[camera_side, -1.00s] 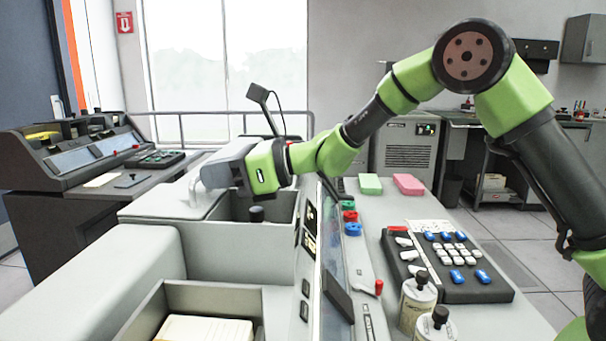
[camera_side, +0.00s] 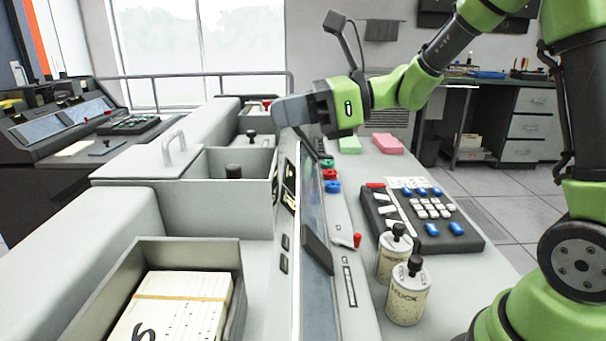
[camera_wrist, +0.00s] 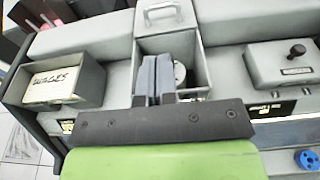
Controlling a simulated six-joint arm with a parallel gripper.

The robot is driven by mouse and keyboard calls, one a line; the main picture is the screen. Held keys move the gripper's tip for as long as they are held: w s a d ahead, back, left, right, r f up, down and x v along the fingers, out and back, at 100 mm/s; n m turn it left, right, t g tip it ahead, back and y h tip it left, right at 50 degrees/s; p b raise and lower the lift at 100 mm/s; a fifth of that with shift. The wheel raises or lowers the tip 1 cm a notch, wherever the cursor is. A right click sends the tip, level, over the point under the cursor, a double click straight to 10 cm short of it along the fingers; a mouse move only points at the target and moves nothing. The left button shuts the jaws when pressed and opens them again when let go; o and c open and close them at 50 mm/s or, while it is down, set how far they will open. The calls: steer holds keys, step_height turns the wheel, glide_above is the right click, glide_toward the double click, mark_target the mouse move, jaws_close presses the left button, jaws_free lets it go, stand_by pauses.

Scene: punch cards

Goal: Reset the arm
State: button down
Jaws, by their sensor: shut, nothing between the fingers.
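My gripper (camera_side: 281,111) is shut and empty. In the side view it points left, above the right edge of the grey card machine (camera_side: 125,166). My green and black arm reaches back to the right. In the wrist view, my two grey fingers (camera_wrist: 153,76) lie together in front of an open bin (camera_wrist: 203,71). A round pale thing with a dark knob (camera_wrist: 180,70) is partly hidden behind them in that bin.
A stack of cards (camera_side: 172,308) marked WAGES in the wrist view (camera_wrist: 52,84) lies in an open tray. Two canisters (camera_side: 407,295) (camera_side: 393,258), a button panel (camera_side: 425,215), a pink block (camera_side: 387,144) and a green block (camera_side: 350,145) stand on the right-hand counter.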

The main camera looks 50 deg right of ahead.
steer(key=s+a+n+g+h, duration=0.1)
steer(key=s+a+n+g, duration=0.15)
steer(key=s+n, duration=0.4)
steer(key=s+a+n+g+h, duration=0.1)
steer(key=s+n+g, duration=0.2)
steer(key=s+n, duration=0.35)
steer(key=s+d+f+n+t+h, duration=0.1)
steer(key=s+d+n+h, duration=0.5)
steer(key=n, duration=0.4)
steer(key=shift+s+h, duration=0.6)
steer(key=shift+s, duration=0.25)
steer(key=shift+t, duration=0.25)
